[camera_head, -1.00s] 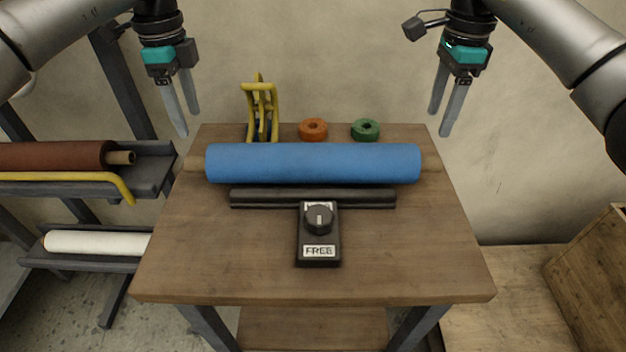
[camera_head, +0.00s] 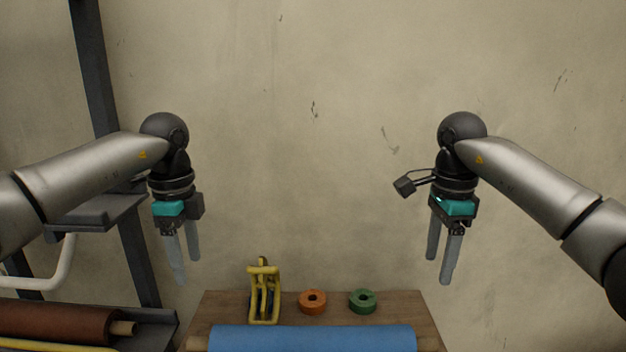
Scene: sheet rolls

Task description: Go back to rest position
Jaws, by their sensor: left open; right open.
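My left gripper (camera_head: 188,270) hangs fingers down at the left, above and beside the table's left back corner. It is open and nothing is between its fingers. My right gripper (camera_head: 438,270) hangs fingers down at the right, near the table's right back corner. It is also open and empty. Both are apart from everything on the table. The blue roll (camera_head: 312,339) lies across the wooden table (camera_head: 338,297) at the bottom of the view, its lower part cut off.
A yellow stand-like tool (camera_head: 264,293), an orange ring (camera_head: 312,298) and a green ring (camera_head: 362,300) are at the table's back. A rack with a brown roll (camera_head: 55,322) stands at the left. The wall behind is bare.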

